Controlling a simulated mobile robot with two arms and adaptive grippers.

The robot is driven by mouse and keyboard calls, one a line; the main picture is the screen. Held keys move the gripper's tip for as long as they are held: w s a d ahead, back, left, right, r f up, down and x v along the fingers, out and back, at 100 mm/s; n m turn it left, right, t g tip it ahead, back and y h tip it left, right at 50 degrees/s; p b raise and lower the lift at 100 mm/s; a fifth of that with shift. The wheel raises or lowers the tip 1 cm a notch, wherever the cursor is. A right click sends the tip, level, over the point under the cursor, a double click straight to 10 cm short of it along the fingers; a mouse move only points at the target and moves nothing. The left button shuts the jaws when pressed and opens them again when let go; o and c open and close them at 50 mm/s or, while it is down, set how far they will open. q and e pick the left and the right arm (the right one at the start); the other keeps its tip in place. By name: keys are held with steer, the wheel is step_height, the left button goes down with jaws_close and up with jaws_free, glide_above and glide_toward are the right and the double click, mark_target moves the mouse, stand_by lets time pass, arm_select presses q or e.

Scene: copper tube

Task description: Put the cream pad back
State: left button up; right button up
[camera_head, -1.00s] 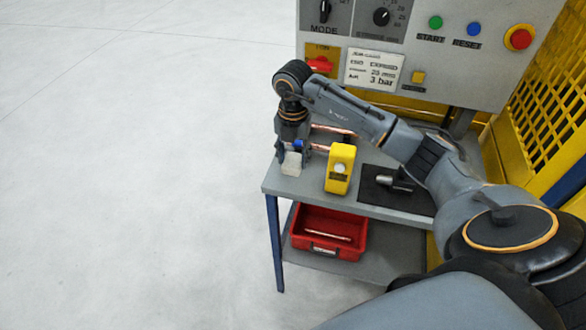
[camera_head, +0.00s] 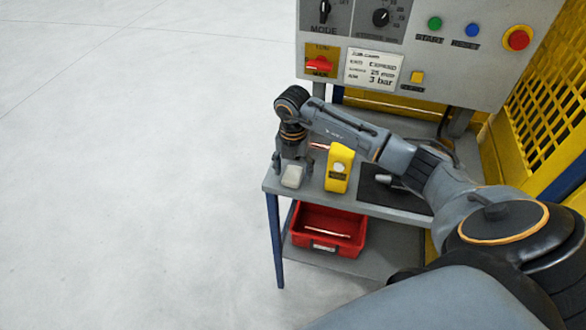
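The cream pad (camera_head: 292,177) is a small pale block on the left front corner of the grey bench top (camera_head: 345,201). My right gripper (camera_head: 292,166) points down just above and behind the pad. Its two fingers are spread apart, one towards each side of the pad, with nothing visible gripped between them. Whether a finger still touches the pad is too small to tell. My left gripper is not in view.
A yellow device (camera_head: 339,168) stands close right of the pad. A copper tube (camera_head: 319,146) shows behind it. A dark mat (camera_head: 375,190) lies further right, partly under my arm. A red bin (camera_head: 327,230) holding copper pieces sits on the lower shelf. A control panel (camera_head: 440,75) rises behind.

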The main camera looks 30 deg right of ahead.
mark_target(293, 173)
steer(key=shift+r, duration=0.6)
step_height(293, 173, up, 11)
steer(key=b, duration=0.3)
steer(key=shift+b, duration=0.35)
